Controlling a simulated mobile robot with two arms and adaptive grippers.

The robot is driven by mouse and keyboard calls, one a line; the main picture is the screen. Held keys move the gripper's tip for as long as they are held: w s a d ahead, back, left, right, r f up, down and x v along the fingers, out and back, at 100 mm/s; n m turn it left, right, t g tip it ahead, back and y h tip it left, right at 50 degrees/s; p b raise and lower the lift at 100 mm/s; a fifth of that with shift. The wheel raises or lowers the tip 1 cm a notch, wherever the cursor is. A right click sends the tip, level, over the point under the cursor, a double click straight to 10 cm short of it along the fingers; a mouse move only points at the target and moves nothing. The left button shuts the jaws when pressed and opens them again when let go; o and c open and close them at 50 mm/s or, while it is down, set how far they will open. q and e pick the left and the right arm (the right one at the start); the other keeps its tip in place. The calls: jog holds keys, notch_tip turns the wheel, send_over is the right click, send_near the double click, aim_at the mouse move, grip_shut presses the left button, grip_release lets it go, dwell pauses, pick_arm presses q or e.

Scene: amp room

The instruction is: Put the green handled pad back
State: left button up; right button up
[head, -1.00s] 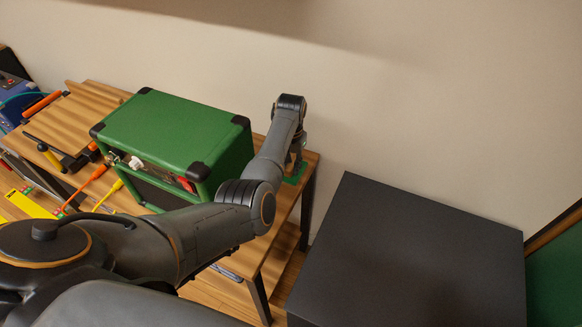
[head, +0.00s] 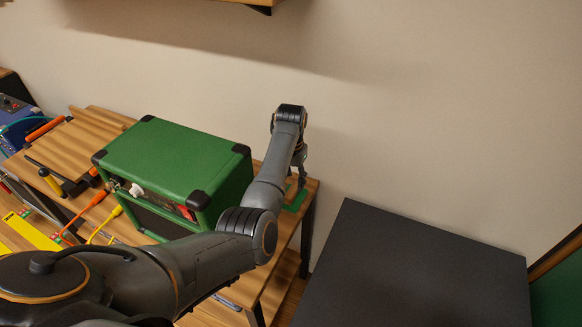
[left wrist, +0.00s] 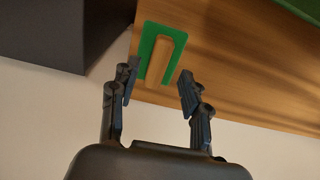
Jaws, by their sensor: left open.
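The green handled pad (left wrist: 145,68) lies flat on the wooden table, near its edge, in the left wrist view. Its tan bar handle (left wrist: 161,60) runs along the middle. In the head view a part of the green pad (head: 296,200) shows at the table's right end, partly behind my left arm. My left gripper (left wrist: 156,88) is open and empty. In the wrist picture its two fingers stand on either side of the pad's lower end, apart from the handle. My right gripper is not in view.
A green amplifier box (head: 178,160) with black corners stands on the wooden table (head: 283,225), left of my arm. A dark box-shaped block (head: 415,265) stands right of the table. Orange and yellow cables lie at the left. A shelf edge (head: 262,6) shows at the top.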

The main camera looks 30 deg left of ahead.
aim_at(291, 192)
pick_arm(q)
notch_tip(291, 192, up, 7)
jog(key=shift+f, duration=0.2)
dwell(0.4)
